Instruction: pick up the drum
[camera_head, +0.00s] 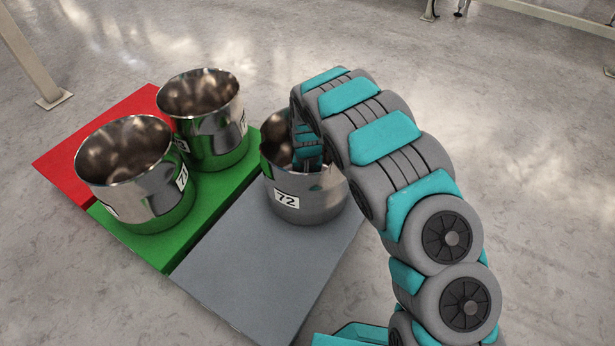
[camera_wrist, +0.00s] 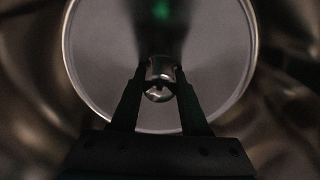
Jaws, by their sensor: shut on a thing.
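A shiny metal drum labelled 72 (camera_head: 318,207) stands upright, open at the top, over the far end of the grey panel in the head view. My arm bends down into its mouth, so my gripper is hidden there. In the wrist view, my gripper (camera_wrist: 160,77) is inside the drum, with its two dark fingers shut on a small shiny metal knob (camera_wrist: 158,95) near the middle of the drum's round floor (camera_wrist: 105,65). I cannot tell whether the drum's base touches the panel.
Two more open metal drums (camera_head: 128,185) (camera_head: 205,130) stand on the green panel (camera_head: 150,247) to the left. A red panel (camera_head: 70,160) lies beyond it. The grey panel (camera_head: 255,265) is bare at its near end. Metal legs (camera_head: 35,65) stand at the upper left.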

